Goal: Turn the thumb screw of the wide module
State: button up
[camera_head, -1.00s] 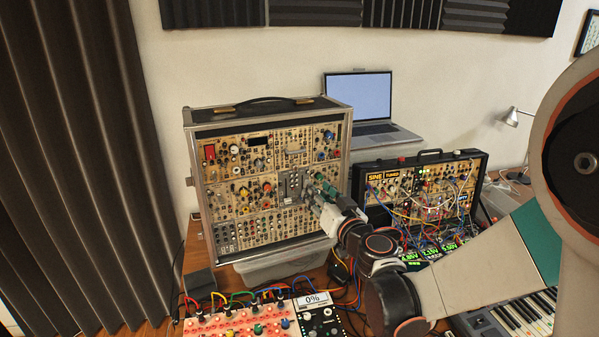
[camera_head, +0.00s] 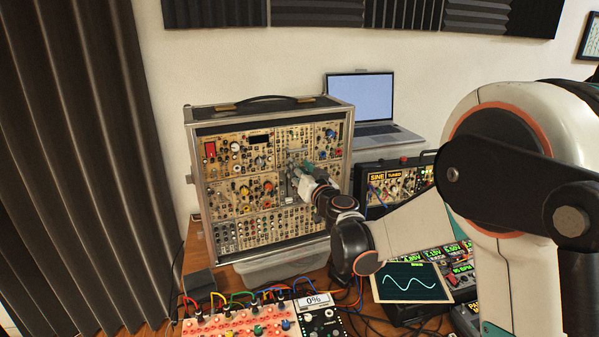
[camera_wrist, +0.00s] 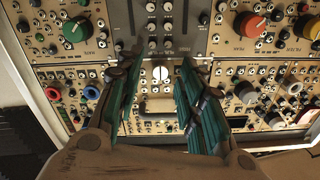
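The wide module looks to be the tan panel with a dark bar handle (camera_wrist: 158,107) in the wrist view; it also shows in the head view (camera_head: 292,146), in the case's upper row. The thumb screw appears as a pale round head (camera_wrist: 160,73) with an upright slot, at the panel's edge beside a grey module (camera_wrist: 165,28). My gripper (camera_wrist: 158,62) is open, its green-padded fingers on either side of the screw head, with gaps visible at both sides. In the head view my gripper (camera_head: 299,172) is at the case front and hides part of the panels.
Red, green and blue knobs crowd the neighbouring panels, including an orange-red knob (camera_wrist: 250,24) and a green knob (camera_wrist: 76,28). The silver-edged case (camera_head: 348,160) stands upright. A patched synth case (camera_head: 366,176), a laptop (camera_head: 360,95) and cables are nearby.

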jog(key=shift+w+a, duration=0.1)
jog(key=shift+w, duration=0.05)
grip_shut()
dwell(0.4)
